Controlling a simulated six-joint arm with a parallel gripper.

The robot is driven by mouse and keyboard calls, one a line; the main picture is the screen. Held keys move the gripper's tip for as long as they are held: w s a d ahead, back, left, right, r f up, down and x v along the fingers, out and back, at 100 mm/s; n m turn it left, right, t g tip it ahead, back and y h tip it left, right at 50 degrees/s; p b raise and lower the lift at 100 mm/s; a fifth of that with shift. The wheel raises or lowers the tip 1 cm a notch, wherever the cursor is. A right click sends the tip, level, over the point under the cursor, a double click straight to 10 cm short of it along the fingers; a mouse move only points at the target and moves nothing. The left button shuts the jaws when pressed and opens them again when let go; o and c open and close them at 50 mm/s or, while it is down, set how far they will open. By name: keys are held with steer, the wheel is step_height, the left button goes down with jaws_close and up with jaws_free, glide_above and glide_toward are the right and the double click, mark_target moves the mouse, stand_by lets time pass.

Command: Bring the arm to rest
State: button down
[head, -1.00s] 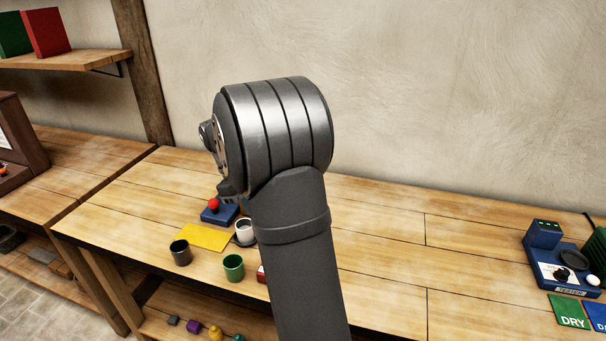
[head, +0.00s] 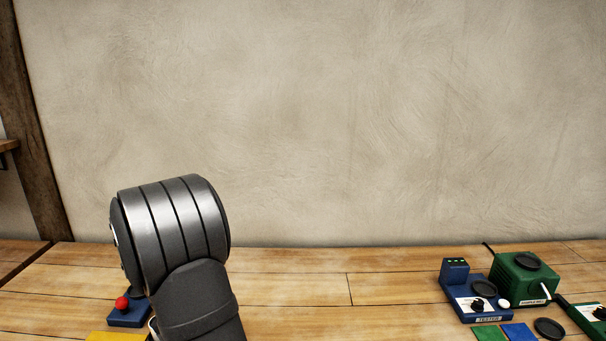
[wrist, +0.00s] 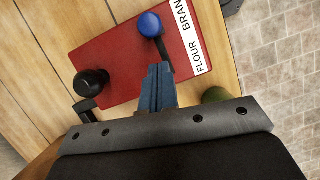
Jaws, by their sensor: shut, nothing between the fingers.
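My gripper (wrist: 158,88) shows in the wrist view with its two blue-grey fingers together and nothing between them. It is over the near edge of a red board (wrist: 120,65) labelled "FLOUR BRAN". A blue-knobbed lever (wrist: 150,25) stands just beyond the fingertips, and a black-knobbed lever (wrist: 91,83) is to their left. I cannot tell whether the fingers touch the board or the blue lever's stem. In the head view only a dark grey section of my arm shows, at the lower left. The gripper is hidden there.
A blue base with a red knob (head: 122,304) and a yellow sheet (head: 112,337) are beside my arm. A blue tester (head: 476,303) and a green device (head: 524,276) stand at the right. The bench between is clear. Something green (wrist: 214,95) is partly hidden behind my gripper.

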steer(key=shift+s+d, duration=0.2)
steer(key=shift+d, duration=1)
steer(key=c, duration=0.9)
jaws_free()
steer(key=shift+r, duration=0.15)
steer(key=shift+c, duration=0.2)
steer(key=o, duration=0.9)
steer(key=shift+y, duration=0.5)
steer(key=r, duration=0.4)
steer(key=w+r, duration=0.1)
steer(key=r, duration=0.1)
steer(key=shift+d+r, duration=0.1)
steer(key=shift+r, duration=0.25)
steer(key=shift+o, duration=0.2)
step_height(320, 180, up, 17)
steer(key=s+d+n+y, duration=0.2)
steer(key=y, duration=0.1)
step_height(320, 180, down, 10)
steer(key=shift+d+t, duration=0.3)
steer(key=shift+t, duration=0.1)
steer(key=shift+r, duration=0.1)
step_height(320, 180, up, 10)
steer(key=shift+s, duration=0.15)
